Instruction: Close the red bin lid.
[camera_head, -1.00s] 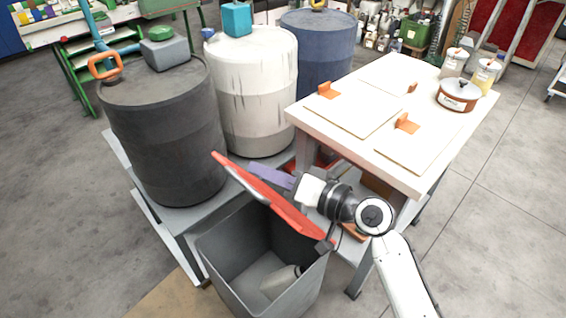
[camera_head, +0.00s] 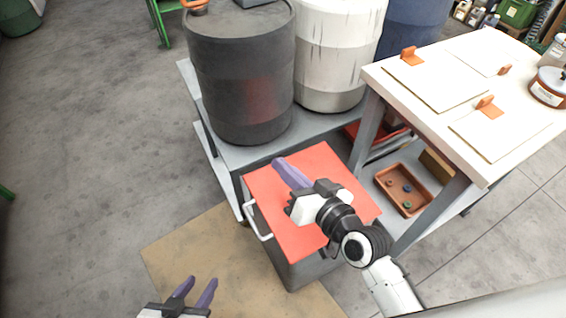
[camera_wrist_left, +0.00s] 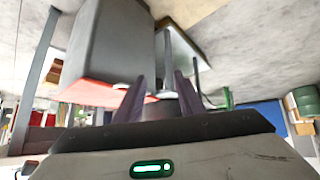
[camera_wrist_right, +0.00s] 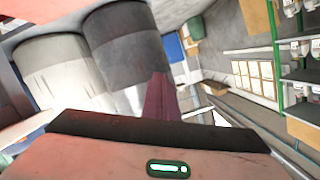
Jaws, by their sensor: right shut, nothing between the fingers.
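The red lid (camera_head: 318,176) lies flat across the top of the grey bin (camera_head: 300,272), covering its opening. A white handle (camera_head: 256,222) is on the bin's left side. My right gripper (camera_head: 281,164) is shut and empty, over the lid near its back edge; I cannot tell whether it touches the lid. Its shut fingers also show in the right wrist view (camera_wrist_right: 158,95). My left gripper (camera_head: 197,290) is open and empty, low and in front of the bin to the left. The left wrist view shows its spread fingers, with the bin (camera_wrist_left: 108,45) and red lid (camera_wrist_left: 92,92) beyond.
A dark barrel (camera_head: 240,75) and a white barrel (camera_head: 335,60) stand on a grey platform behind the bin. A white-topped table (camera_head: 440,115) is at the right, with a brown tray (camera_head: 403,188) on its lower shelf.

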